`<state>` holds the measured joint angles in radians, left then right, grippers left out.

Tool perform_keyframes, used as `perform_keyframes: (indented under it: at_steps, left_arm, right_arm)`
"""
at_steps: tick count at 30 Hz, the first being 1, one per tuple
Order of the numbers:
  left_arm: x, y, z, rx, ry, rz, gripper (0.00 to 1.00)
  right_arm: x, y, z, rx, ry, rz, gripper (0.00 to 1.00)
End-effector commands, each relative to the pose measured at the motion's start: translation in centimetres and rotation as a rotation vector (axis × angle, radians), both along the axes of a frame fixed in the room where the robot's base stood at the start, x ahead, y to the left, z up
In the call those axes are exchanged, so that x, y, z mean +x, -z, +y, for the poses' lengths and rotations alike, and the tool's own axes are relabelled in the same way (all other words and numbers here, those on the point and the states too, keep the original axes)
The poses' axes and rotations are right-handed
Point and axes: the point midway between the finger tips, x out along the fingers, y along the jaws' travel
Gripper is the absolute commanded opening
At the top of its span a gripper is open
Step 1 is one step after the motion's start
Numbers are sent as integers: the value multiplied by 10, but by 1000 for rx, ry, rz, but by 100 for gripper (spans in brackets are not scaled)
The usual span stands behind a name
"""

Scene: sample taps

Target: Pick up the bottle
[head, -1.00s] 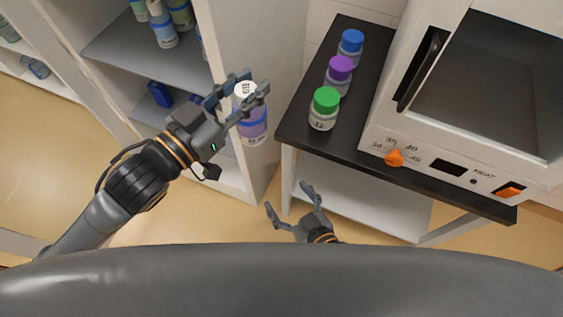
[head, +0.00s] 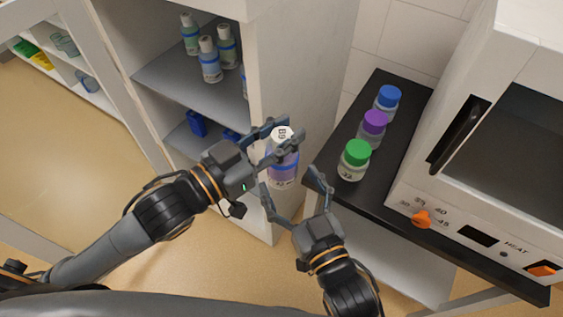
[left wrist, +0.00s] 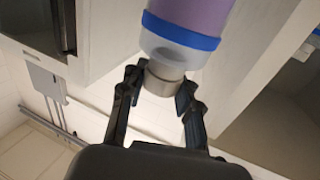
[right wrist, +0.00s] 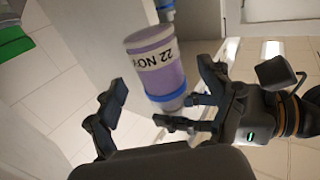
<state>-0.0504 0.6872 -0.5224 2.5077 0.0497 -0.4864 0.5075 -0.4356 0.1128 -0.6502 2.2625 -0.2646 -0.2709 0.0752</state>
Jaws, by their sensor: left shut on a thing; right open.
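A bottle (head: 284,162) with a white cap marked B9, purple contents and a blue band hangs in the air in the head view. My left gripper (head: 286,134) is shut on it at the cap. The left wrist view shows its fingers on either side of the pale cap, with the bottle (left wrist: 190,22) beyond. In the right wrist view the bottle (right wrist: 157,62) shows a date label and is apart from my right fingers.
A shelf unit (head: 185,85) at the left holds several bottles and blue items. On the black bench (head: 345,195) stand green-capped (head: 354,160), purple-capped (head: 372,128) and blue-capped (head: 386,100) bottles, beside a white heating oven (head: 455,205). The floor at left is clear.

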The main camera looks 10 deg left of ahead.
Motion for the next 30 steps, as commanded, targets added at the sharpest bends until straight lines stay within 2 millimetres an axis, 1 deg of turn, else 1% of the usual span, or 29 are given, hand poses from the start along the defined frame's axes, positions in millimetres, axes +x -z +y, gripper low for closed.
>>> perform_keyframes:
  at_steps: [1, 3, 9, 14, 21, 22, 23, 24, 26, 27, 29, 30]
  left_arm:
    - [0, -1, 0, -1, 0, -2, 0]
    - [0, -1, 0, -1, 0, -2, 0]
    - [0, -1, 0, -1, 0, -2, 0]
    - [0, -1, 0, -1, 1, -2, 0]
    - [0, -1, 0, -1, 0, -2, 0]
    - [0, -1, 0, -1, 0, -2, 0]
    - [0, -1, 0, -1, 0, -2, 0]
    - [0, -1, 0, -1, 0, -2, 0]
    - [0, -1, 0, -1, 0, -2, 0]
    - [0, -1, 0, -1, 0, -2, 0]
    - [0, -1, 0, -1, 1, -2, 0]
    - [0, -1, 0, -1, 1, -2, 0]
  right_arm:
    - [10, -1, 6, 2, 1, -3, 82]
    - [20, -1, 12, 1, 1, -3, 82]
    - [39, 0, 25, -1, 1, -1, 82]
    - [45, 0, 29, -1, 1, 0, 82]
    - [46, 0, 29, -1, 0, 1, 82]
    - [46, 1, 29, -1, 0, 2, 79]
    - [46, 1, 29, -1, 1, 2, 73]
    - [46, 1, 29, -1, 1, 1, 65]
    - [46, 1, 29, -1, 1, 2, 53]
    - [46, 1, 29, -1, 1, 2, 45]
    - [45, 1, 29, -1, 0, 1, 33]
    - [45, 1, 29, -1, 0, 1, 24]
